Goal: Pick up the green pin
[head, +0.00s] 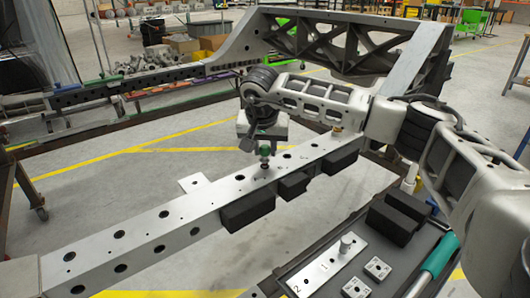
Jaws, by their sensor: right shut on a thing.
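The green pin (265,150) is upright at the top face of the long grey chassis beam (205,204), near the middle of the head view. Its dark lower end meets the beam at a hole; I cannot tell how deep it sits. My right gripper (264,138) comes from above, its arm reaching in from the right, and is shut on the green pin. The fingers hide the pin's upper part. My left gripper is not in view.
Black blocks (248,210) line the beam's near side. A small brass-coloured pin (336,130) stands farther along it. At front right, a dark tray holds a numbered plate (322,268) with a silver knob, small white blocks (377,268) and a teal-handled tool (440,253).

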